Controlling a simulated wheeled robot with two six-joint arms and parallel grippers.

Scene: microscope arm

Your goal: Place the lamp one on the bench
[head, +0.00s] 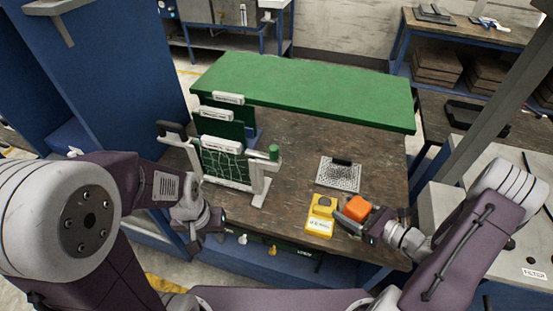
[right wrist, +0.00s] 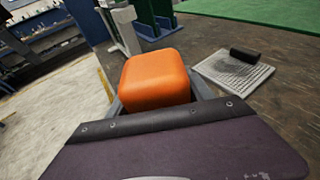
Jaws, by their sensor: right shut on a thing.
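My right gripper (head: 352,214) is shut on an orange rounded block (head: 358,207), low over the front right of the brown bench (head: 290,150). I cannot tell whether the block touches the bench. In the right wrist view the block (right wrist: 155,78) sits between the fingers, which are mostly hidden behind it. No thing in view is plainly marked as lamp one, and I cannot tell whether the orange block is it. My left gripper (head: 203,222) is at the bench's front left edge, below the board rack; its fingers are too unclear to read.
A yellow labelled holder (head: 320,216) stands just left of the orange block. Behind it lies a grey perforated plate (head: 335,178) with a black piece on top. A white rack (head: 262,172) with green boards (head: 225,165) stands at left.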

